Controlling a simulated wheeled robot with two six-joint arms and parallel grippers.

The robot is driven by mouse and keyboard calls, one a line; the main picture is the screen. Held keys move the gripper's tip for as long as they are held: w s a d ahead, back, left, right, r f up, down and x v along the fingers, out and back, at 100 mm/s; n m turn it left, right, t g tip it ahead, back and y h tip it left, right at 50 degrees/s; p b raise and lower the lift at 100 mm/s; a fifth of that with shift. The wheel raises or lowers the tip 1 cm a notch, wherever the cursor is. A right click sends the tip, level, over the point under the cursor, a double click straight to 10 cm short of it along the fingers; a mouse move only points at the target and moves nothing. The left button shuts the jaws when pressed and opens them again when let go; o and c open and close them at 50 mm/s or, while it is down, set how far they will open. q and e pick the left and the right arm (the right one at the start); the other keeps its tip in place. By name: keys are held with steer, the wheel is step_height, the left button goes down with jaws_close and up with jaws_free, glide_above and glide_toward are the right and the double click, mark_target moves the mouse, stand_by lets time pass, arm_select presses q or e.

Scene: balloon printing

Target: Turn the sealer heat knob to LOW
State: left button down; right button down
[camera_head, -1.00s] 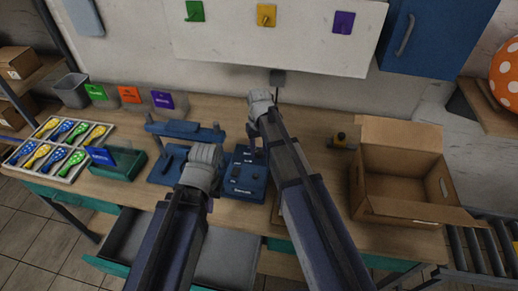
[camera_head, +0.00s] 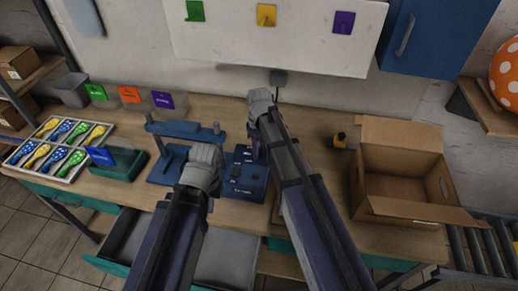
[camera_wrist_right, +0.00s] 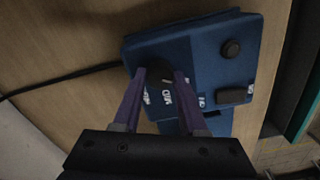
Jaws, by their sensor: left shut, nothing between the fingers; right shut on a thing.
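The blue sealer control box (camera_head: 246,177) stands on the workbench, with pale labels, a round black button (camera_wrist_right: 231,48) and a black rectangular switch (camera_wrist_right: 235,95). My right gripper (camera_wrist_right: 160,73) is over the box, its purple fingers shut on the dark heat knob (camera_wrist_right: 160,67). White lettering shows between and beside the fingers, partly covered, so the knob's setting cannot be read. In the head view the right arm hides the knob. My left gripper (camera_head: 203,170) is shut and empty, left of the box and in front of the blue press frame (camera_head: 170,163).
A tray of balloons (camera_head: 58,148) and a green bin (camera_head: 118,163) are at left. An open cardboard box (camera_head: 400,180) and a small dark-and-yellow object (camera_head: 340,140) are at right. A black cable (camera_wrist_right: 60,83) runs from the control box. An open drawer (camera_head: 125,235) juts out below.

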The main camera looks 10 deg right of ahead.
stand_by(0.4)
steer(key=shift+c, duration=2.2)
jaws_free()
step_height(320, 180, up, 8)
steer(key=p, duration=0.7)
steer(key=shift+p, duration=0.4)
steer(key=shift+f, duration=0.1)
